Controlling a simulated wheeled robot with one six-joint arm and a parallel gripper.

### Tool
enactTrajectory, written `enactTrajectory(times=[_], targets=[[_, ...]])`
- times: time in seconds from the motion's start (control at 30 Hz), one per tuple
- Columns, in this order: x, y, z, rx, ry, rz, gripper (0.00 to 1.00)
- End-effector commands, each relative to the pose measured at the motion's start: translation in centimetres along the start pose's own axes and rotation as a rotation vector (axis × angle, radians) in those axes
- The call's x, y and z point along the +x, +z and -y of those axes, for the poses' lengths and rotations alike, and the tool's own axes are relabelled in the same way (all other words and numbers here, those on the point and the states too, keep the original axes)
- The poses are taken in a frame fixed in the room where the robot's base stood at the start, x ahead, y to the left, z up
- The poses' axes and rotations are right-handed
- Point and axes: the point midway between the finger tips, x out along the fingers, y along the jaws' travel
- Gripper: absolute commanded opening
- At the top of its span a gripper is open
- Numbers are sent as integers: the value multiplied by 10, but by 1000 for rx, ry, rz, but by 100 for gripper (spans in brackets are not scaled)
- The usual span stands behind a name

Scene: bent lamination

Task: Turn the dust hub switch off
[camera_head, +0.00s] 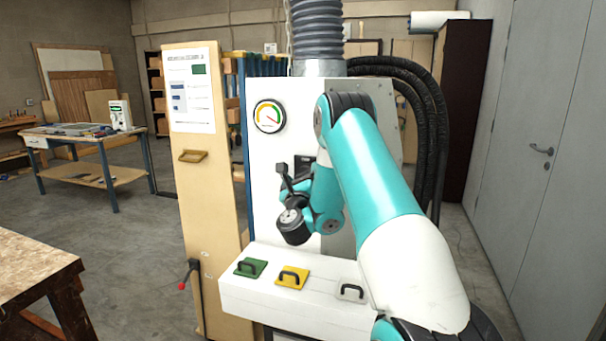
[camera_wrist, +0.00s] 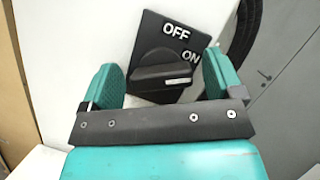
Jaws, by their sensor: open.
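The dust hub switch is a black rotary knob (camera_wrist: 160,72) on a black plate with white OFF and ON labels (camera_wrist: 176,33). Its white mark lies at the right end of the knob, below the ON label. My gripper (camera_wrist: 165,74) is open, with one teal finger on each side of the knob. I cannot tell whether either finger touches it. In the head view my gripper (camera_head: 292,180) is at the front of the white dust hub cabinet (camera_head: 262,205), and my arm hides much of the switch area.
A gauge (camera_head: 269,116) sits on the cabinet's upper left. Green (camera_head: 250,267), yellow (camera_head: 292,277) and grey (camera_head: 351,292) handled plates lie on the ledge below. A wooden panel (camera_head: 206,240) stands left, black hoses (camera_head: 432,130) right. Open floor lies to the left.

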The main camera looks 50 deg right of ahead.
Motion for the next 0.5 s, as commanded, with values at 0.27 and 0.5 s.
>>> enactTrajectory(times=[0.27,0.5], targets=[[0,-1,0,0,-1,-1,49],[0,0,1,-5,1,-1,37]])
